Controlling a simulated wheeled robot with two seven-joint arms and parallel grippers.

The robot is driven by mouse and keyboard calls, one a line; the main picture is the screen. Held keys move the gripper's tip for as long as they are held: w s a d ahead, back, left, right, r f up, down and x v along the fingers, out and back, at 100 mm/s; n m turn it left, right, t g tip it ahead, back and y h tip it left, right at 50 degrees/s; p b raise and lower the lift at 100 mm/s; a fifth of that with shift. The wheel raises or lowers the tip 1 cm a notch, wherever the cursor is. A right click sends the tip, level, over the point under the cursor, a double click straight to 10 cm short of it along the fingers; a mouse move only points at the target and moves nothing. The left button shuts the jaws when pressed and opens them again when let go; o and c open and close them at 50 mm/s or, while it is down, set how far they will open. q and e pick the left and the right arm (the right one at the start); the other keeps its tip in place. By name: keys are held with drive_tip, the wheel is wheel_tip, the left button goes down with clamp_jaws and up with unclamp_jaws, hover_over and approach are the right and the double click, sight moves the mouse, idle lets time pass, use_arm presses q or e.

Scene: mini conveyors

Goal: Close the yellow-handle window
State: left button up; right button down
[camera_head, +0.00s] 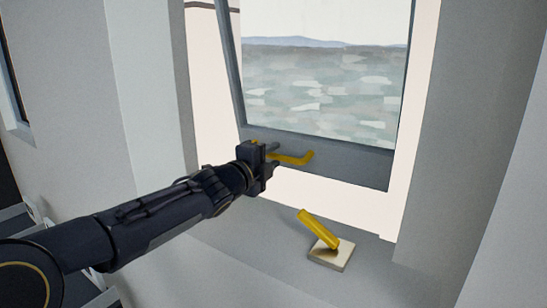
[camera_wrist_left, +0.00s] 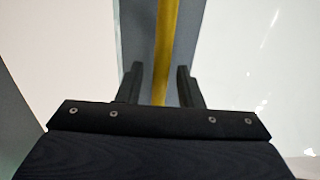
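The window sash (camera_head: 350,160) has a dark grey frame around a pane showing water and hills. It stands ajar, with bright gaps along its left side and below it. Its yellow handle (camera_head: 295,159) is on the bottom rail. My left gripper (camera_head: 270,160) is at the left end of this handle and hides part of it. In the left wrist view, the yellow bar (camera_wrist_left: 166,45) runs between the two fingers of my left gripper (camera_wrist_left: 160,85). The fingers are apart, with a visible gap on at least the left side of the bar. My right gripper is out of view.
A yellow lever (camera_head: 318,230) on a square beige base (camera_head: 331,256) stands on the grey sill (camera_head: 270,238) below the window. Grey walls flank the opening on both sides. Another dark-framed opening shows at the far left edge.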

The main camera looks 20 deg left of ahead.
use_arm(q)
drive_tip(key=shift+w+d, duration=0.1)
drive_tip(key=shift+w, duration=0.4)
drive_tip(key=shift+c, duration=0.4)
clamp_jaws()
